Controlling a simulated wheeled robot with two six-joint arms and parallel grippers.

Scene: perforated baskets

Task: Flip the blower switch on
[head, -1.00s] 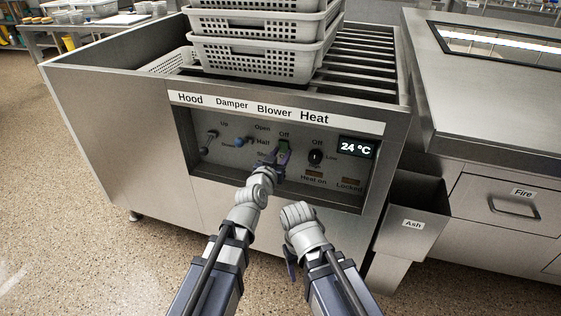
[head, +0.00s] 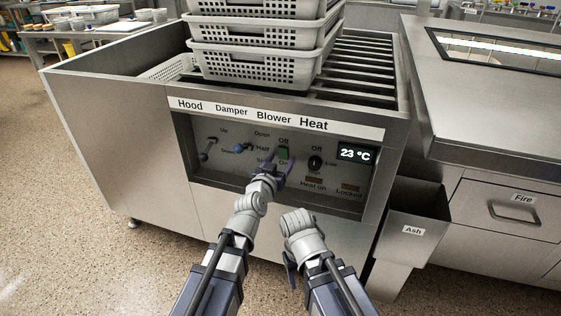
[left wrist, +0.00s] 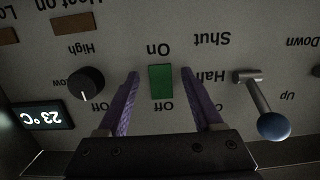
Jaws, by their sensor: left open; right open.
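The blower switch is a green rocker (head: 283,153) under the Blower label, with Off above it and On below it. It shows upright between my fingers in the upside-down left wrist view (left wrist: 161,81). Which side of it is pressed in, I cannot tell. My left gripper (head: 270,164) is in front of the panel at the switch, open and empty. Its purple fingers (left wrist: 160,76) lie on either side of the switch, apart from it in the picture. My right gripper (head: 291,275) is low in front of the cabinet, mostly hidden by its own wrist, open.
A damper lever with a blue knob (head: 240,148) is left of the switch, and a black heat knob (head: 315,162) is right. The temperature display (head: 357,155) reads 23 °C. The panel is recessed. Stacked white baskets (head: 256,66) stand above; an ash bin (head: 412,231) is at right.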

